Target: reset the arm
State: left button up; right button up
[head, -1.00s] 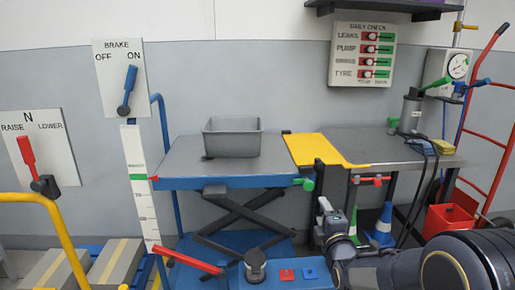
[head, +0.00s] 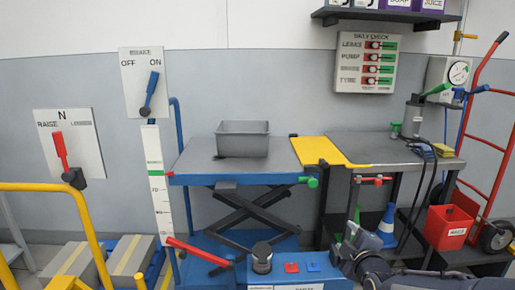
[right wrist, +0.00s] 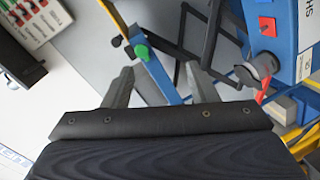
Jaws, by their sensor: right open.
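My right gripper (head: 350,228) is low in the head view, in front of the dark bench and right of the blue lift table (head: 240,181). In the right wrist view my right gripper (right wrist: 160,85) has its two grey fingers spread apart, with nothing between them. The lift table's blue edge and green knob (right wrist: 141,51) show beyond the fingers. The right forearm runs off at the lower right of the head view. My left gripper is in neither view.
A grey bin (head: 242,139) sits on the lift table. A yellow bridge plate (head: 322,152) spans to the bench (head: 385,146). A blue-and-white cone (head: 387,222), red bucket (head: 447,226) and red hand truck (head: 470,130) stand at right. A yellow rail (head: 85,215) is at left.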

jog(key=s+a+f+m+g+y, duration=0.15)
jog(key=s+m+g, duration=0.5)
jog(key=s, duration=1.05)
jog(key=s+a+f+m+g+y, duration=0.1)
jog(key=s+f+m+g+y, duration=0.15)
jog(key=s+m, duration=1)
jog(key=s+r+n+p, duration=0.2)
jog(key=r+p, duration=1.3)
jog(key=s+r+n+p, duration=0.1)
jog(key=s+r+p, duration=0.1)
jog(key=r+p, duration=1.3)
jog(key=shift+s+n+g+p, duration=0.3)
jog(key=shift+n+g+p, duration=0.1)
jog(key=shift+p, duration=0.15)
jog(key=shift+a, duration=0.1)
jog(key=shift+c, duration=0.2)
